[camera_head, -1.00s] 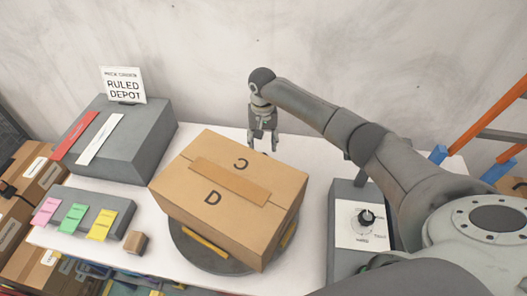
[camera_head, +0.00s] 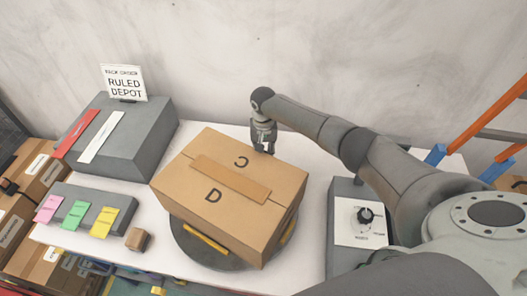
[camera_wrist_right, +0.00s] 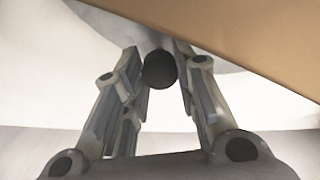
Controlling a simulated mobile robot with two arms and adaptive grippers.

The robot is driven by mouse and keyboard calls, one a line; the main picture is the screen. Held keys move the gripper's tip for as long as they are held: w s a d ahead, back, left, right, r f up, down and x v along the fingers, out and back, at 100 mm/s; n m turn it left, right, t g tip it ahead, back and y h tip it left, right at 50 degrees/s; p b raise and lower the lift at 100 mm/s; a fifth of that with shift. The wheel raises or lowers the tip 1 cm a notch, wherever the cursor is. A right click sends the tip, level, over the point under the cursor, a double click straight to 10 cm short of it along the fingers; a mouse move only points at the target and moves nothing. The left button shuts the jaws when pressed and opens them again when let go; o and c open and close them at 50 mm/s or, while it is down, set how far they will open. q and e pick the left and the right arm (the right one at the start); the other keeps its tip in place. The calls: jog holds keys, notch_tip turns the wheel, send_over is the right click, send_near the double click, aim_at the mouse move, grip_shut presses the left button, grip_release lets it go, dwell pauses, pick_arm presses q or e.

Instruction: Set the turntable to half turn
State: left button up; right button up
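The round grey turntable (camera_head: 190,245) stands on the table. A cardboard box (camera_head: 225,215) lies on it at an angle and hides most of it. My right gripper (camera_head: 264,150) is low behind the box's far edge, pointing down. In the right wrist view its fingers (camera_wrist_right: 160,72) have drawn in on both sides of a round dark knob (camera_wrist_right: 159,70) by the turntable's rim, seemingly touching it. A grey control box (camera_head: 343,190) at the right carries a white plate with a black dial (camera_head: 365,215); its lettering is too small to read. My left gripper is not in view.
A grey sloped block (camera_head: 140,140) with red and white strips and a "RULED DEPOT" sign (camera_head: 124,84) stands back left. A low block with colored cards (camera_head: 75,215) and a small wooden block (camera_head: 138,239) lie front left. My right arm spans the right side.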

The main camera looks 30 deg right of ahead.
grip_shut()
jog(key=shift+w+a+f+b, duration=0.1)
jog(key=shift+w+a+b, duration=0.15)
jog(key=shift+b, duration=0.15)
jog(key=w+a+n+b, duration=0.3)
jog(key=w+b, duration=0.1)
jog(key=b, duration=0.1)
jog(key=shift+w+a+n, duration=0.15)
jog(key=shift+a+n, duration=0.15)
jog(key=shift+a, duration=0.1)
jog(key=shift+w+a, duration=0.15)
jog(key=shift+r+n, duration=0.2)
jog(key=shift+n, duration=0.1)
jog(key=o, duration=0.7)
grip_release()
jog(key=shift+o, duration=0.2)
notch_tip(320, 180, up, 12)
